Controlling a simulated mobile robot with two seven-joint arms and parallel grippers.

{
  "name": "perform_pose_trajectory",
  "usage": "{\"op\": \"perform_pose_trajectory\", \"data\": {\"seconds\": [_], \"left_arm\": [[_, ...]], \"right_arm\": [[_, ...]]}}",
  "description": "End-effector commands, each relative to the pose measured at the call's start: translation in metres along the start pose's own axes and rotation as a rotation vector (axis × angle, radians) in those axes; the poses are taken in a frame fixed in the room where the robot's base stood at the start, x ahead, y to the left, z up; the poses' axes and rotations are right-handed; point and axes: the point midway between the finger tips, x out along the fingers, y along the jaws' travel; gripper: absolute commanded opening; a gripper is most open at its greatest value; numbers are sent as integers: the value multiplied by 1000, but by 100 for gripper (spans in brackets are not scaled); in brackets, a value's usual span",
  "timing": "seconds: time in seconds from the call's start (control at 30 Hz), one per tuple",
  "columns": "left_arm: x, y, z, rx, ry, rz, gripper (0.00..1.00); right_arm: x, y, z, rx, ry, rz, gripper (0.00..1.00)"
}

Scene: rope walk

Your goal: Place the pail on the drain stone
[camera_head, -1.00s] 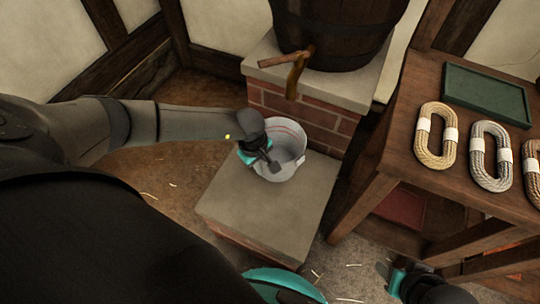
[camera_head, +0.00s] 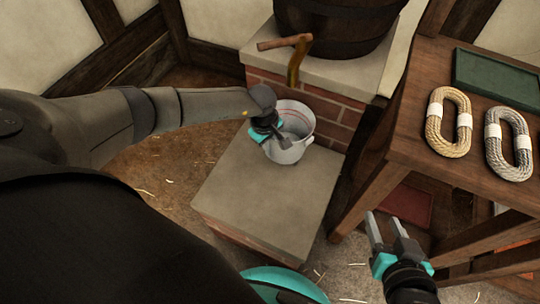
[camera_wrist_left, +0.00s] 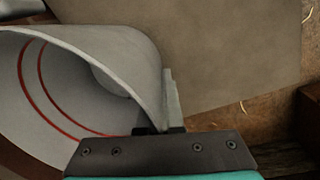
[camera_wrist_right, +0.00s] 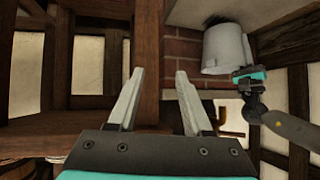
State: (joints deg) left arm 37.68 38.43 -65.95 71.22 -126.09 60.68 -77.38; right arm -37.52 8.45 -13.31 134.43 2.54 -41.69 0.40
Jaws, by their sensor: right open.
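The light grey pail (camera_head: 303,121), with red lines around its inside, is at the back part of the drain stone (camera_head: 255,205), below the wooden tap. My left gripper (camera_head: 281,142) is shut on the pail's rim. In the left wrist view the pail wall (camera_wrist_left: 110,45) runs between the fingers. In the right wrist view the pail (camera_wrist_right: 223,48) shows close to the slab, with a dark shadow beside it. I cannot tell whether its base touches the stone. My right gripper (camera_head: 386,236) is open and empty, beside the wooden table.
A dark barrel (camera_head: 335,25) with a wooden tap (camera_head: 290,47) stands on a brick plinth behind the pail. The wooden table (camera_head: 415,110) at right bears rope coils (camera_head: 449,122) and a green tray (camera_head: 495,85). The front of the drain stone is clear.

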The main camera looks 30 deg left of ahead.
Motion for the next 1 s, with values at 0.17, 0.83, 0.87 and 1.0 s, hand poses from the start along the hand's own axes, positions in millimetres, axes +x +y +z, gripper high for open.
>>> {"op": "perform_pose_trajectory", "data": {"seconds": [0.17, 0.83, 0.87, 1.0], "left_arm": [[5, 1, 0, -1, 0, 3, 0], [37, -2, 0, -1, 0, 6, 0], [38, -1, -1, -1, 0, 6, 0], [41, 0, -1, 0, 0, 4, 0]], "right_arm": [[3, -6, -2, 5, 53, -16, 50], [0, -38, -20, 67, 412, -102, 50], [-1, -39, -20, 71, 431, -106, 50], [-7, -44, -24, 89, 504, -120, 50]]}}
